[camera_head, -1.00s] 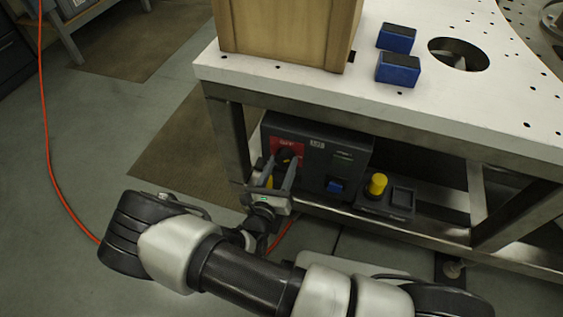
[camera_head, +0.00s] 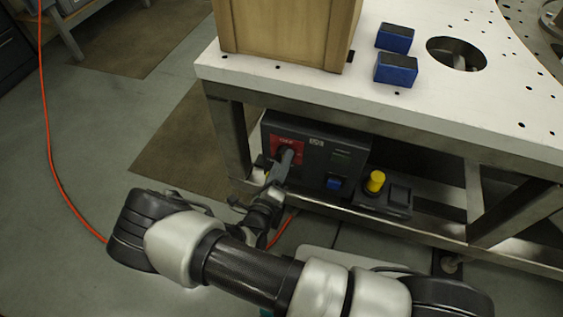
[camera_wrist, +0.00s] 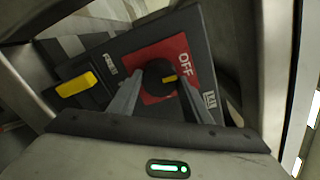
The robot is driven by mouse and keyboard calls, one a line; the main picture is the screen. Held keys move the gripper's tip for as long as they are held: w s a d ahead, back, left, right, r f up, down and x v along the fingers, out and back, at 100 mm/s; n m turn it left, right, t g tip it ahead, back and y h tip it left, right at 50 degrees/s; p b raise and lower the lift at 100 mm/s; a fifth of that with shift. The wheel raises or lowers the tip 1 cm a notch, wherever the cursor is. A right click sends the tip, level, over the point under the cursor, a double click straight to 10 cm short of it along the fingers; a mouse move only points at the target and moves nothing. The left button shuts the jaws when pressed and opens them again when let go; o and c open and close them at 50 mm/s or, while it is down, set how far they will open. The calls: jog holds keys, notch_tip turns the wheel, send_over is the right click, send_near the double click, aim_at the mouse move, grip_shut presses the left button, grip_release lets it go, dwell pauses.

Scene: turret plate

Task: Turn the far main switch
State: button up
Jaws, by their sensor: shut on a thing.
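The main switch is a black rotary knob (camera_wrist: 157,76) with a yellow mark, set on a red plate (camera_wrist: 181,52) lettered OFF. In the head view the red plate (camera_head: 279,144) is at the left of a dark control box (camera_head: 318,146) under the table. My gripper (camera_head: 287,154) reaches the box from the front, its fingers largely covering the knob there. In the wrist view my gripper (camera_wrist: 161,86) has one finger on each side of the knob and is shut on it. The wrist view is turned, so the lettering runs downward.
A blue button (camera_head: 334,184) is lower on the box. A yellow button (camera_head: 375,181) stands on a small unit to the right. The table frame leg (camera_head: 228,138) is close on the left; the tabletop overhangs above.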

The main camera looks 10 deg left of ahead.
jog(key=shift+n, duration=0.4)
jog(key=o, duration=1.1)
jog(key=shift+c, duration=0.2)
jog(key=s+a+p, duration=0.1)
jog(key=s, duration=1.6)
jog(key=shift+s+a, duration=0.15)
jog(key=shift+s, duration=0.1)
